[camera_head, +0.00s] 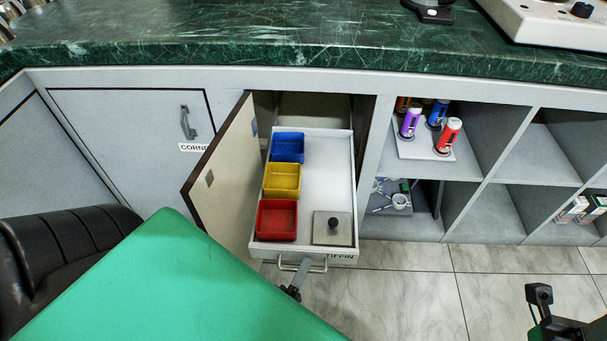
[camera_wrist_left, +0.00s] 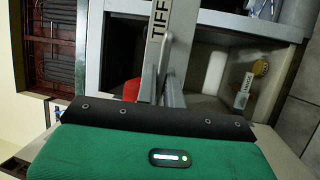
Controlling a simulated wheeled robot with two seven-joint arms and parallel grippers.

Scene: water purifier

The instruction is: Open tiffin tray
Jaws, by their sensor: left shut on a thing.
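The tiffin tray (camera_head: 320,170) is a white drawer labelled TIFFIN, pulled well out of its cabinet. It holds a blue bin (camera_head: 288,147), a yellow bin (camera_head: 282,180), a red bin (camera_head: 277,219) and a grey square plate with a dark knob (camera_head: 333,228). Its metal handle (camera_head: 318,269) is on the front face. My left gripper (camera_head: 292,289) is shut on the handle, which also shows in the left wrist view (camera_wrist_left: 166,52). My green left forearm hides the floor in front. Part of my right arm's end (camera_head: 545,312) shows at the bottom right; its fingers are unclear.
A hinged cabinet door (camera_head: 222,175) stands open left of the tray. Open shelves with bottles (camera_head: 448,135) lie to the right. A green marble counter (camera_head: 300,40) runs above. Tiled floor (camera_head: 420,295) is clear to the right of the tray.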

